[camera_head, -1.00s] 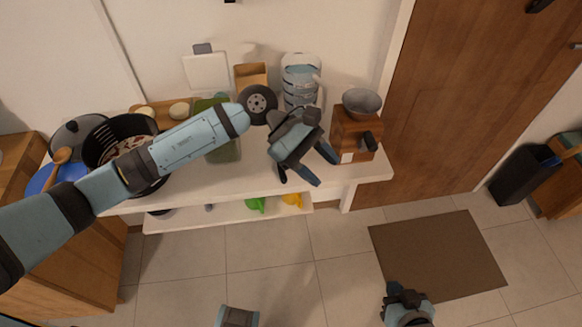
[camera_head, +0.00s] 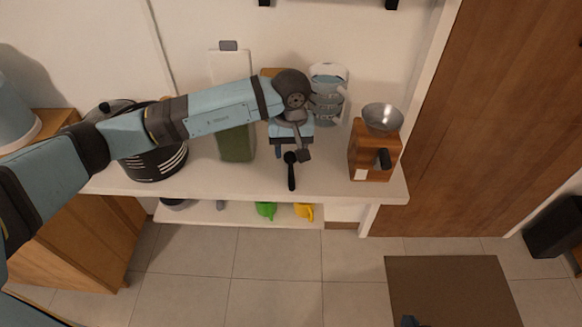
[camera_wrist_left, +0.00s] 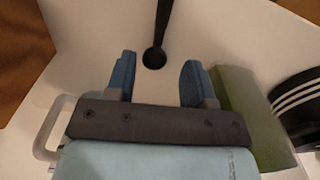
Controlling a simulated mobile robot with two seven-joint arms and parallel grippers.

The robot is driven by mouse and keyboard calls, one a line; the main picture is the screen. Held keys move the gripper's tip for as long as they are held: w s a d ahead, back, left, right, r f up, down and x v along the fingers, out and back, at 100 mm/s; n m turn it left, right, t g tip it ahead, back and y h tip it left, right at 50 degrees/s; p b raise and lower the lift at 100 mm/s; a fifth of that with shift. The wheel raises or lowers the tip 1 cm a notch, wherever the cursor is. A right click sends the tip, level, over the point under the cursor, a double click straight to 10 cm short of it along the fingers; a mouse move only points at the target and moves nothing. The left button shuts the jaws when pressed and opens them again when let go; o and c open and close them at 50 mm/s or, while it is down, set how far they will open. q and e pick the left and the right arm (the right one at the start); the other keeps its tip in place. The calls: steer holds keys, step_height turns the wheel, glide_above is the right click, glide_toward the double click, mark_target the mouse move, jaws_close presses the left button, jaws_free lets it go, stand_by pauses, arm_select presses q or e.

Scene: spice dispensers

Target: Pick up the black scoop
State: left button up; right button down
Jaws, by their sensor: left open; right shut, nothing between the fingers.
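The black scoop (camera_head: 291,172) lies on the white shelf top, its handle pointing to the front edge. My left gripper (camera_head: 290,152) is open at the scoop's bowl end, fingers pointing down. In the left wrist view the scoop's round bowl (camera_wrist_left: 154,58) sits between the two blue fingertips (camera_wrist_left: 159,68), with clear space on both sides. The handle runs up out of that picture. Whether the fingers are level with the bowl or above it, I cannot tell. Only the tip of my right gripper (camera_head: 409,321) shows at the bottom edge, shut and empty.
A wooden grinder with a metal funnel (camera_head: 372,155) stands right of the scoop. A green-fronted container (camera_head: 237,143) and a black pot (camera_head: 155,163) stand to the left. A glass dispenser (camera_head: 328,100) is behind. Green (camera_head: 266,210) and yellow (camera_head: 304,211) scoops lie on the lower shelf.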

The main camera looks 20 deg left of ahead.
mark_target(291, 168)
arm_select(q)
step_height(291, 168, down, 6)
steer(key=shift+w+f+p, duration=0.1)
steer(key=shift+f+p, duration=0.15)
steer(key=shift+p, duration=0.05)
jaws_close()
